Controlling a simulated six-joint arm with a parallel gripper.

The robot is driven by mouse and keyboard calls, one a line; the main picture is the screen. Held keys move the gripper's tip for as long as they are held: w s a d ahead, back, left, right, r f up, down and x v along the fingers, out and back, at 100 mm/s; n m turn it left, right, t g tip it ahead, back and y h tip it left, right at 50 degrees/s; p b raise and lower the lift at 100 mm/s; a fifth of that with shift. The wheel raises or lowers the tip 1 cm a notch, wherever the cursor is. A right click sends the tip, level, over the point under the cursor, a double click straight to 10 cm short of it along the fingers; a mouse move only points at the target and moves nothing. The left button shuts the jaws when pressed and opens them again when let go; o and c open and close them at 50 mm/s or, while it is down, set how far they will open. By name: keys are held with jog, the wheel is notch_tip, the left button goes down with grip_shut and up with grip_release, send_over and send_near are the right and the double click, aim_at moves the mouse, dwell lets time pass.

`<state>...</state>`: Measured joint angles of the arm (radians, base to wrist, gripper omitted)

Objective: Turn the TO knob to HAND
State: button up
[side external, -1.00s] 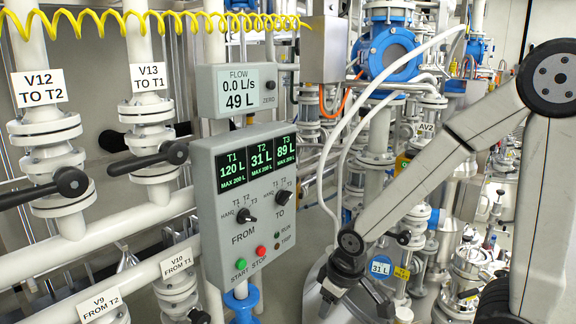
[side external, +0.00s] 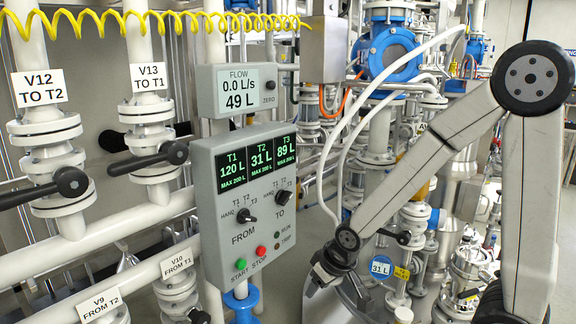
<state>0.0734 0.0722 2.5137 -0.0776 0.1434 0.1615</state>
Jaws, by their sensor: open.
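The TO knob (side external: 283,197) is a small black knob on the right of the grey control panel (side external: 215,225), above the word TO. T1, T2 and T3 labels stand around it; its exact pointing direction is too small to read surely. The similar FROM knob (side external: 246,216) is to its left, with HAND, T1, T2 and T3 labels. My gripper (side external: 314,285) is open and empty, low and to the right of the panel, apart from both knobs. Its fingertips are small and partly dark in this view.
Green START (side external: 241,264) and red STOP (side external: 261,250) buttons sit below the knobs. A flow display (side external: 240,90) reads 0.0 L/s and 49 L. Valve handles (side external: 150,160) and pipes stand left; white hoses (side external: 335,150) hang behind.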

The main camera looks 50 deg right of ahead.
jog(key=w+d+r+m+t, duration=0.2)
jog(key=w+d+m+t, duration=0.35)
jog(key=w+d, duration=0.4)
jog(key=m+t, duration=0.5)
jog(key=t, duration=0.3)
send_near(289, 199)
jog(key=shift+w+d+r+y, duration=0.1)
jog(key=shift+w+y, duration=0.2)
jog(key=shift+w, duration=1)
jog(key=shift+w, duration=0.15)
jog(key=shift+w, duration=3.75)
grip_shut()
